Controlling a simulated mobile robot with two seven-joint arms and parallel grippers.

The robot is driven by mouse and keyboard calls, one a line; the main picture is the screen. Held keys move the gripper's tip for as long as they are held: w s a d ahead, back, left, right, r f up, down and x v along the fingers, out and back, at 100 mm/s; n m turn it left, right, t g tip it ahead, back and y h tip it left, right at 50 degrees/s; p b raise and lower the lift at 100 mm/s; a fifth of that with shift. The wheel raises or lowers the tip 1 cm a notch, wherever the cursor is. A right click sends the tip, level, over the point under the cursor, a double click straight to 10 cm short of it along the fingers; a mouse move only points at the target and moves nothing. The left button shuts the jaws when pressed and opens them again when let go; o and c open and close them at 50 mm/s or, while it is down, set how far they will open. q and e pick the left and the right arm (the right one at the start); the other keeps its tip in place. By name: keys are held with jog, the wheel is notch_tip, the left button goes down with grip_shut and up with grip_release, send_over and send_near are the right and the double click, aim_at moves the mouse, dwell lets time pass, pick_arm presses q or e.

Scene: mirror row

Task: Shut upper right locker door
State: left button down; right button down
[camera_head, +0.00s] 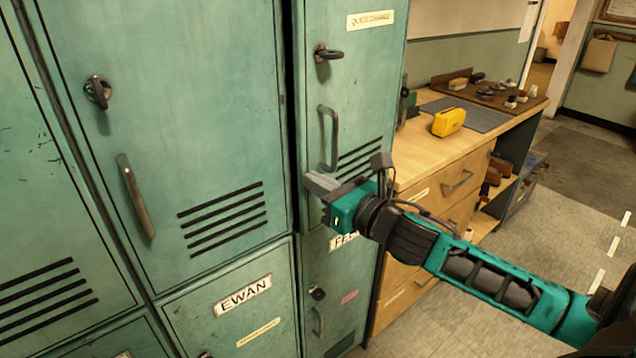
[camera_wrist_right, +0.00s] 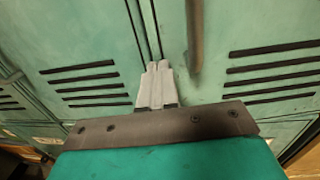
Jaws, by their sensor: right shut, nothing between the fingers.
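The upper right locker door (camera_head: 362,84) is green, with a latch (camera_head: 328,53) near its top, a dark bar handle (camera_head: 327,138) and vent slots. A narrow dark gap runs down its left side; I cannot tell whether it sits fully flush. My right gripper (camera_head: 318,184) is shut and empty in front of this door's lower left part, below the handle. In the right wrist view, the closed fingertips (camera_wrist_right: 157,68) point at the door fronts near the seam, just left of the handle (camera_wrist_right: 194,38). Contact is unclear. My left gripper is out of view.
The large neighbouring locker door (camera_head: 190,110) stands on the left, with the EWAN locker (camera_head: 243,297) below it. A wooden workbench (camera_head: 430,160) with drawers, carrying a yellow case (camera_head: 449,122), stands right of the lockers. Open floor (camera_head: 570,220) lies at the right.

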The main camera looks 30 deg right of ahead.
jog(key=shift+w, duration=0.1)
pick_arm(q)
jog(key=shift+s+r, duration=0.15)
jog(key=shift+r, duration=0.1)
pick_arm(e)
jog(key=w+h, duration=0.1)
jog(key=w+m+h, duration=0.1)
jog(key=w, duration=0.1)
jog(key=shift+a+r, duration=0.2)
jog(key=shift+a, duration=0.15)
jog(key=shift+r, duration=0.15)
